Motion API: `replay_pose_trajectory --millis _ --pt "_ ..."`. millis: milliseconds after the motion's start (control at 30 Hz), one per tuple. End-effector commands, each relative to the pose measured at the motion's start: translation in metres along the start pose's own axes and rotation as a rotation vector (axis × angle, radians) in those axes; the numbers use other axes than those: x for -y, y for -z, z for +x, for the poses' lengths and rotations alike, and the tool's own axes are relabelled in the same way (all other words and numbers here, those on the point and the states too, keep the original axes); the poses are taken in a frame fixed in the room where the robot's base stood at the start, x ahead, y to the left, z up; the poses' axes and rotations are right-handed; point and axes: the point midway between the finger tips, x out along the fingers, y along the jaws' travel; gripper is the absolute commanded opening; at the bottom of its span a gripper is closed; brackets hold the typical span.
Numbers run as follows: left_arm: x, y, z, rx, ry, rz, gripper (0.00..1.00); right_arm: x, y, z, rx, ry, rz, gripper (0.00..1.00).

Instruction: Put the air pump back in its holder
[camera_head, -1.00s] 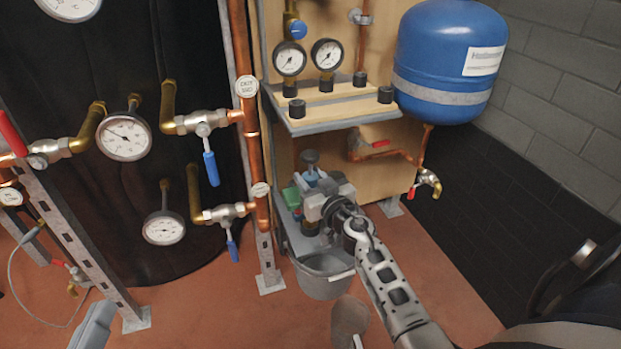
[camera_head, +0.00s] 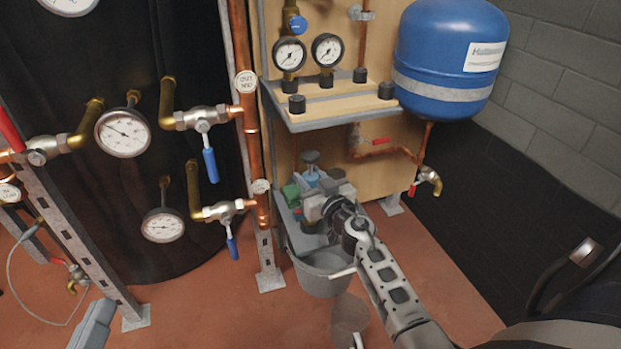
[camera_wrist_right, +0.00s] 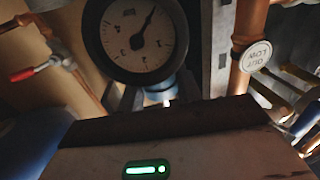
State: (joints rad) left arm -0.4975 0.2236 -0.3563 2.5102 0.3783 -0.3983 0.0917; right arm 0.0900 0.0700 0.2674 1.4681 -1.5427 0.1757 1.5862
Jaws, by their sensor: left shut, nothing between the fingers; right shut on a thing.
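My right gripper (camera_head: 318,198) is shut on the air pump (camera_head: 311,178), which shows as a blue body with a dark round top, low in front of the wooden panel. In the right wrist view a large dial gauge (camera_wrist_right: 140,38) stands just beyond the fingers, with a blue part under it; it looks like part of the pump. The fingers and gripper body hide much of the pump. I cannot make out the holder or whether the pump touches it. My left gripper (camera_head: 95,320) is shut and empty at the lower left edge, only partly in view.
A grey lower shelf (camera_head: 284,214) holds green and red items beside the right gripper. A grey bucket (camera_head: 322,280) stands below. An upper shelf (camera_head: 335,121) overhangs behind. Copper pipes (camera_head: 249,130) and blue-handled valves are at left, a blue tank (camera_head: 450,50) at right.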

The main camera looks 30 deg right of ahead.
Motion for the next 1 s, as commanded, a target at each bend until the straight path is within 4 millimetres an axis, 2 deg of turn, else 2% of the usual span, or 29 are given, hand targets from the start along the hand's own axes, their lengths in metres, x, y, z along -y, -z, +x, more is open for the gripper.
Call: replay_pose_trajectory --millis 767,800,867,900,1000 --pt "0.0021 -0.0047 0.0 -0.001 0.0 0.0 0.0 -0.0001 -0.0061 0.0006 -0.005 0.0 0.0 0.02" --pt "0.0021 -0.0047 0.0 -0.001 0.0 0.0 0.0 -0.0001 -0.0061 0.0006 -0.005 0.0 0.0 0.4" --pt "0.0021 -0.0047 0.0 -0.001 0.0 0.0 0.0 -0.0001 -0.0061 0.0006 -0.005 0.0 0.0 0.57" --pt "0.0021 -0.0047 0.0 -0.001 0.0 0.0 0.0 -0.0001 -0.0064 0.0005 -0.004 0.0 0.0 0.6" --pt "0.0021 -0.0047 0.0001 -0.001 0.0 0.0 0.0 -0.0001 -0.0072 0.0003 -0.003 0.0 0.0 0.6"
